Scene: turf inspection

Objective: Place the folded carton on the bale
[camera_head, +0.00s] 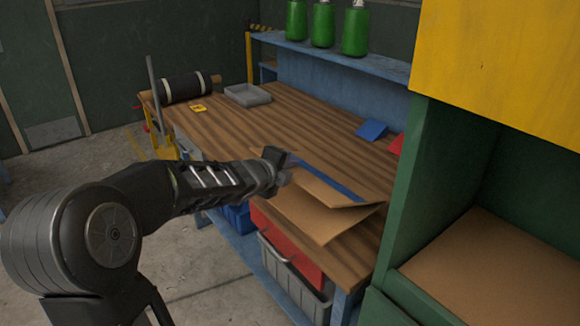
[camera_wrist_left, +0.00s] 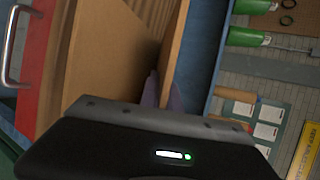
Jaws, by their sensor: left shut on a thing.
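The folded carton (camera_head: 315,216) is a brown cardboard piece with an angled flap, over the front edge of the wooden workbench. My left gripper (camera_head: 284,172) is shut on its left end. In the left wrist view, the carton's brown panel (camera_wrist_left: 112,50) lies beside the left gripper's purple fingers (camera_wrist_left: 164,92); the exact contact is partly hidden. A flat brown surface (camera_head: 495,272), which looks like the top of the bale, lies inside a green frame at the right. It is clear of the carton. My right gripper is not in view.
A grey tray (camera_head: 247,95), black roll (camera_head: 186,87) and blue piece (camera_head: 371,130) lie on the bench. Green bottles (camera_head: 322,26) stand on the shelf.

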